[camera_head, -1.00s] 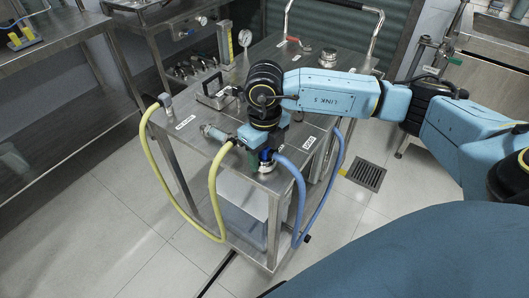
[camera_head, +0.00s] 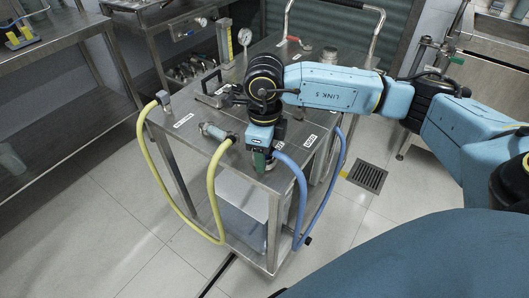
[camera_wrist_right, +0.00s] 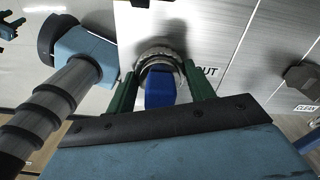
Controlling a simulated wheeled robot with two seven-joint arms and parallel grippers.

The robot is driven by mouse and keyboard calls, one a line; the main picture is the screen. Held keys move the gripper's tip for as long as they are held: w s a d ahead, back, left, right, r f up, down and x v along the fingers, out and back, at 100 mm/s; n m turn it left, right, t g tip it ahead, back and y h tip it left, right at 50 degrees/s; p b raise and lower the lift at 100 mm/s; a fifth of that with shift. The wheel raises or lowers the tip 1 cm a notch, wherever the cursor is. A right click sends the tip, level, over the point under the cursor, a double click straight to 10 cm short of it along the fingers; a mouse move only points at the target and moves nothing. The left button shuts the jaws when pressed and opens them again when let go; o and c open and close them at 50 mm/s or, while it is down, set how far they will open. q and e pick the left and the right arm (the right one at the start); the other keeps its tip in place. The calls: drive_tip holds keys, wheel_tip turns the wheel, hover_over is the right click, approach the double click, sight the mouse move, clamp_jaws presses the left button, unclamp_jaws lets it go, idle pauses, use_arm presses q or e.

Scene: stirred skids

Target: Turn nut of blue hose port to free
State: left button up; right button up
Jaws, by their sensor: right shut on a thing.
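The nut of the blue hose port (camera_wrist_right: 160,56) is a grey metal ring beside the label ending in "UT" in the right wrist view. A blue piece (camera_wrist_right: 160,90) sits in front of it, between the fingers. My right gripper (camera_wrist_right: 161,82) is shut on the nut, one green finger on each side. In the head view, my right gripper (camera_head: 262,162) points down at the near corner of the steel cart top and mostly hides the nut. The blue hose (camera_head: 299,190) arches out beside it and hangs down.
A yellow hose (camera_head: 213,190) loops from a grey fitting (camera_head: 213,131) left of my gripper to a port at the cart's left corner. A gauge (camera_head: 245,37) and a bent rail (camera_head: 340,5) stand farther back. Open floor lies in front of the cart.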

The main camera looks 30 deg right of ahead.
use_arm(q)
drive_tip(key=shift+w+r, duration=0.25)
drive_tip(key=shift+w, duration=0.05)
use_arm(e)
drive_tip(key=shift+n, duration=0.3)
drive_tip(key=o, duration=1)
drive_tip(key=shift+r, duration=0.15)
drive_tip(key=shift+r, duration=0.35)
use_arm(q)
drive_tip(key=s+f+p, duration=0.2)
drive_tip(key=s+f, duration=0.1)
drive_tip(key=s, duration=0.3)
drive_tip(key=shift+s+a+f, duration=0.15)
drive_tip(key=shift+a+f, duration=0.2)
drive_tip(key=shift+a, duration=0.1)
use_arm(e)
wheel_tip(320, 180, up, 12)
drive_tip(key=shift+r, duration=0.25)
